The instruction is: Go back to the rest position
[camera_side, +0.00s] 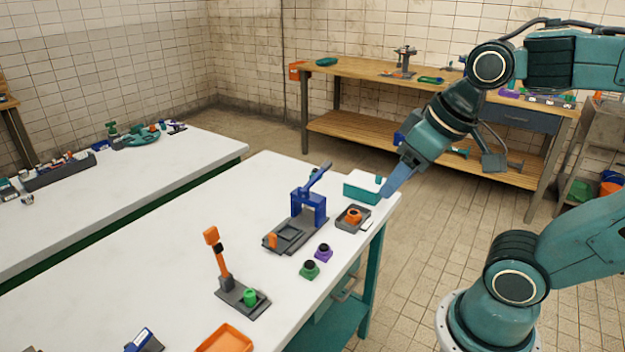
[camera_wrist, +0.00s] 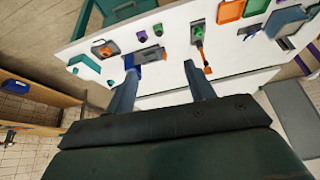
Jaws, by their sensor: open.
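My gripper (camera_side: 393,182) is above the far right corner of the white table (camera_side: 170,285). In the wrist view its two blue fingers (camera_wrist: 160,88) stand wide apart with nothing between them. A teal box (camera_side: 362,187) sits on the table close to the fingers in the side view. I cannot tell the exact gap between them.
A grey tray with an orange part (camera_side: 353,216), a blue lever press (camera_side: 308,207), purple (camera_side: 323,252) and green (camera_side: 310,270) blocks, an orange-handled lever (camera_side: 217,252) and an orange tray (camera_side: 226,339) stand on the table. A wooden bench (camera_side: 390,78) is behind.

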